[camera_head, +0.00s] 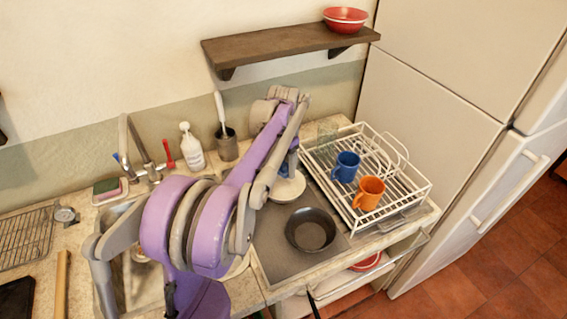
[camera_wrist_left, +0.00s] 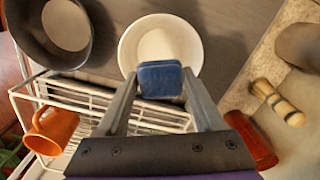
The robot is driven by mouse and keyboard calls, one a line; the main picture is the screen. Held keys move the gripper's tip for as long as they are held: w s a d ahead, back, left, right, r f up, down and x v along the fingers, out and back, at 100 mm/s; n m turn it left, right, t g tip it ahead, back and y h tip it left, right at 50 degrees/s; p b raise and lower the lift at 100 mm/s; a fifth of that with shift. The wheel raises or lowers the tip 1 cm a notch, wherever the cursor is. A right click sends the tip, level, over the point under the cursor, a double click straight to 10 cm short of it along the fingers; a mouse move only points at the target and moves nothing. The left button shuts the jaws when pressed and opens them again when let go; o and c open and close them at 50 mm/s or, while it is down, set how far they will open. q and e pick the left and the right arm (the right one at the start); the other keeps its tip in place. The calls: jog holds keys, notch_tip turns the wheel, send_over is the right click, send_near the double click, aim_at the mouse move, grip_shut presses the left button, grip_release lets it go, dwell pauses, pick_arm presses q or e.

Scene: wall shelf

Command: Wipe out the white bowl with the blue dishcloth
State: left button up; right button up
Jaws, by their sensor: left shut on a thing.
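The white bowl (camera_head: 290,189) stands on the grey drainboard, partly hidden behind my left arm. In the left wrist view the white bowl (camera_wrist_left: 155,27) is upright and looks empty inside. My left gripper (camera_head: 291,152) is shut on the blue dishcloth (camera_wrist_left: 160,80), a small folded block between the fingertips. The dishcloth overlaps the bowl's near side in the wrist view, and in the head view it shows just above the bowl; I cannot tell whether it touches it. My right gripper is not in view.
A dark bowl (camera_head: 310,229) stands close in front of the white bowl. A white dish rack (camera_head: 425,187) with a blue mug (camera_head: 345,167) and an orange mug (camera_head: 368,193) is to the right. A soap bottle (camera_head: 192,147) and utensil pot (camera_head: 227,147) stand behind left.

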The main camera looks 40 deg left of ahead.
aim_at(285, 192)
pick_arm(q)
jog(key=shift+f+b, duration=1.8)
jog(key=shift+f, duration=2.1)
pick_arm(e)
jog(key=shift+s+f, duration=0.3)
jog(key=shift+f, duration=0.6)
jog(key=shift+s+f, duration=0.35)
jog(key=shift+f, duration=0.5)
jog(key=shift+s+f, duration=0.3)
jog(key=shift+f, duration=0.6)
pick_arm(q)
jog(key=shift+f+b, duration=0.35)
jog(key=shift+f, duration=0.3)
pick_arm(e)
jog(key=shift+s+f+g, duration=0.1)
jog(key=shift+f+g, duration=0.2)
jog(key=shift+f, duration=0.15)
pick_arm(q)
jog(key=shift+w+a+r, duration=0.1)
jog(key=shift+a, duration=0.05)
jog(key=shift+w+a, duration=0.1)
jog(key=shift+a, duration=0.1)
jog(key=shift+s, duration=0.25)
jog(key=shift+s+d, duration=0.15)
jog(key=shift+s, duration=0.1)
jog(key=shift+d, duration=0.25)
jog(key=shift+w+d, duration=0.2)
jog(key=shift+d, duration=0.05)
jog(key=shift+w, duration=0.15)
